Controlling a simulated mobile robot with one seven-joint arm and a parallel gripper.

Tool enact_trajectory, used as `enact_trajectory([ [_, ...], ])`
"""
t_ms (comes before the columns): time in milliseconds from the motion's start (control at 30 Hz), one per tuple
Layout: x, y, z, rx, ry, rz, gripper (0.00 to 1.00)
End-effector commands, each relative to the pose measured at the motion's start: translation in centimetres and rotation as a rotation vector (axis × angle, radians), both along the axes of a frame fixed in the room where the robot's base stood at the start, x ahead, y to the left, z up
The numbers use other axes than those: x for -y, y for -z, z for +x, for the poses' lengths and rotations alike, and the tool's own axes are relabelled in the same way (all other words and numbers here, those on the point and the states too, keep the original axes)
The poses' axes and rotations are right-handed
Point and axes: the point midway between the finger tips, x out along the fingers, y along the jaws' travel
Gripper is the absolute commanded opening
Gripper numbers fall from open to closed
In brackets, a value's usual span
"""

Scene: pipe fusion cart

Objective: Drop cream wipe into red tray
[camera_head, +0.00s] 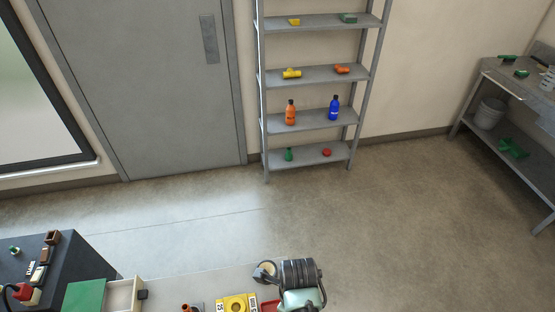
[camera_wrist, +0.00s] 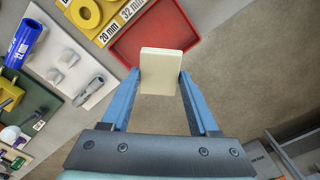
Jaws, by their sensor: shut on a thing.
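The cream wipe (camera_wrist: 164,68) is a flat pale block in the wrist view, upright between the two blue fingers of my gripper (camera_wrist: 160,82). My gripper is shut on it. The red tray (camera_wrist: 128,52) lies beyond and below the wipe, which hides part of the tray. The tray looks empty where I can see in. In the head view, only a bit of the red tray (camera_head: 269,306) shows beside my arm, at the bottom edge. My gripper's fingers cannot be made out there.
A yellow block marked 20 mm and 32 mm (camera_wrist: 112,28) lies beside the tray. A shelf rack (camera_head: 315,118) stands by the wall.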

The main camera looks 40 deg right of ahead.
Motion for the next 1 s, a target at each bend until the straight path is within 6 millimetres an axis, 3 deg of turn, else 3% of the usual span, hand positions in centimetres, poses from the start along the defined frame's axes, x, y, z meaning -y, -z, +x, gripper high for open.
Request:
enact_trajectory([
  [33,0.0,1.1,0.0,0.000,0.000,0.000,0.16],
  [300,0.0,4.3,0.0,0.000,-0.001,0.000,0.16],
  [700,0.0,4.7,0.0,0.001,-0.001,-0.001,0.16],
  [733,0.0,4.7,0.0,0.001,-0.001,0.000,0.65],
  [900,0.0,4.7,0.0,0.000,-0.001,0.000,0.95],
  [1000,0.0,4.7,0.0,0.000,-0.001,0.000,0.96],
])
